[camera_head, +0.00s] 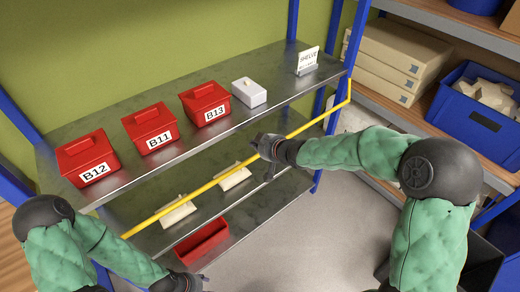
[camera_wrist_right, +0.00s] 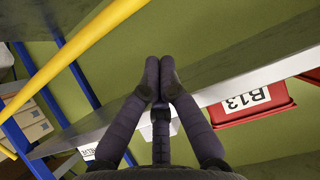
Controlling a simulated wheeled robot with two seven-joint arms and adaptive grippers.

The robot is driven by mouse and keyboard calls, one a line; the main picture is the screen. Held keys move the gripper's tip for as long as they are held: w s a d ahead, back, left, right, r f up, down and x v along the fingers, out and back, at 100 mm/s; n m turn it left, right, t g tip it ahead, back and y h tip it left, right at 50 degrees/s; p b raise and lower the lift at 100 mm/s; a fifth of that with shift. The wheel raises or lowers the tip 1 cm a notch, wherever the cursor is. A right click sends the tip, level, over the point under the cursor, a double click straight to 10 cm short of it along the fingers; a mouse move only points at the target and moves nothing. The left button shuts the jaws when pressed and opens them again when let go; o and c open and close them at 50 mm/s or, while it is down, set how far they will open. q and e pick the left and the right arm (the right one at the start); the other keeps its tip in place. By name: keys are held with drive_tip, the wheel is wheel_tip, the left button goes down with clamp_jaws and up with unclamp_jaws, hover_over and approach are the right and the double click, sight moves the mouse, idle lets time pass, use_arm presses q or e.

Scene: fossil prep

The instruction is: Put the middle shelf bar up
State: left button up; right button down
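The yellow shelf bar (camera_head: 207,186) runs slantwise across the front of the rack. In the picture it lies below the front edge of the middle shelf (camera_head: 222,140); its right end bends up at the right blue post. My right gripper (camera_head: 266,146) is at the bar, near its middle. In the right wrist view its fingertips (camera_wrist_right: 160,66) are together with nothing between them, and the bar (camera_wrist_right: 75,48) passes to their left, apart from them. My left gripper (camera_head: 182,284) is low at the bottom edge, partly cut off; its fingers are unclear.
Red bins B12 (camera_head: 86,158), B11 (camera_head: 150,127) and B13 (camera_head: 205,102), a white box (camera_head: 249,92) and a label stand (camera_head: 307,61) are on the middle shelf. Below are a red bin (camera_head: 202,243) and white pieces. A rack with a blue crate (camera_head: 474,115) stands at right.

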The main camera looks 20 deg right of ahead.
drive_tip(key=shift+w+a+f+b, duration=0.1)
drive_tip(key=shift+w+f+b, duration=0.05)
drive_tip(key=shift+f+b, duration=0.55)
drive_tip(key=shift+w+a+f+b, duration=0.1)
drive_tip(key=shift+w+f+b, duration=0.1)
drive_tip(key=shift+f+b, duration=0.45)
drive_tip(key=shift+w+f+b, duration=0.15)
drive_tip(key=shift+f+b, duration=0.35)
drive_tip(key=shift+f, duration=0.35)
